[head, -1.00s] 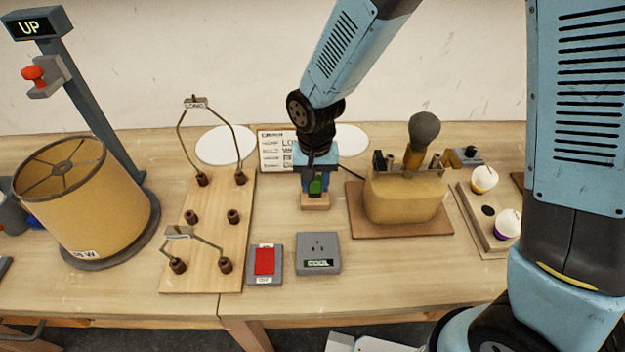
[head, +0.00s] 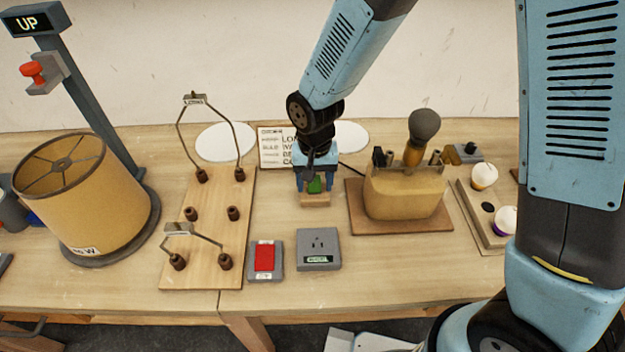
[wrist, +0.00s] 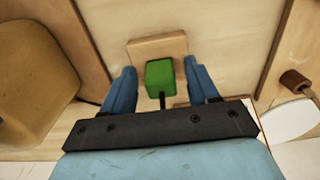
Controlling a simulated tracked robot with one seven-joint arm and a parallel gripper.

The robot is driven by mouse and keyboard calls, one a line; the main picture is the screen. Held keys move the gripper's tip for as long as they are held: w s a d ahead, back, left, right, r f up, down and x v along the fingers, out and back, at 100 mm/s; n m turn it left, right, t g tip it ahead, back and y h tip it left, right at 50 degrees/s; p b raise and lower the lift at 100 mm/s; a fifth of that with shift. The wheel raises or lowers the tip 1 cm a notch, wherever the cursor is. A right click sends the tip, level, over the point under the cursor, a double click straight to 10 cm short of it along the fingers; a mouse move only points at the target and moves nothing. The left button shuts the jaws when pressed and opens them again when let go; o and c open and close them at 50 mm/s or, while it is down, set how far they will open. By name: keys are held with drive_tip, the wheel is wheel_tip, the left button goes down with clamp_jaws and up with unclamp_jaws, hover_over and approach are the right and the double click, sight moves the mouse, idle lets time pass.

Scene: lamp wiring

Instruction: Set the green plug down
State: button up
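The green plug (head: 315,186) sits at a small wooden block (head: 314,201) in the middle of the table. In the wrist view the green plug (wrist: 160,74) lies over the wooden block (wrist: 150,46), with a dark cord running back from it. My gripper (head: 315,184) is around the plug from above. In the wrist view its blue fingers (wrist: 163,84) stand apart on both sides of the plug, with a visible gap on each side. The plug appears to rest on the block.
A grey socket box (head: 318,250) and a red switch (head: 265,258) stand in front. A board with wire frames (head: 207,255) is to the left. A tan lamp base (head: 405,196) on a brown board stands close on the right. Bare table lies between the block and the socket box.

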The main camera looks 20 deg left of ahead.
drive_tip(key=shift+o, duration=0.2)
drive_tip(key=shift+r, duration=0.1)
wheel_tip(320, 180, up, 13)
idle(0.5)
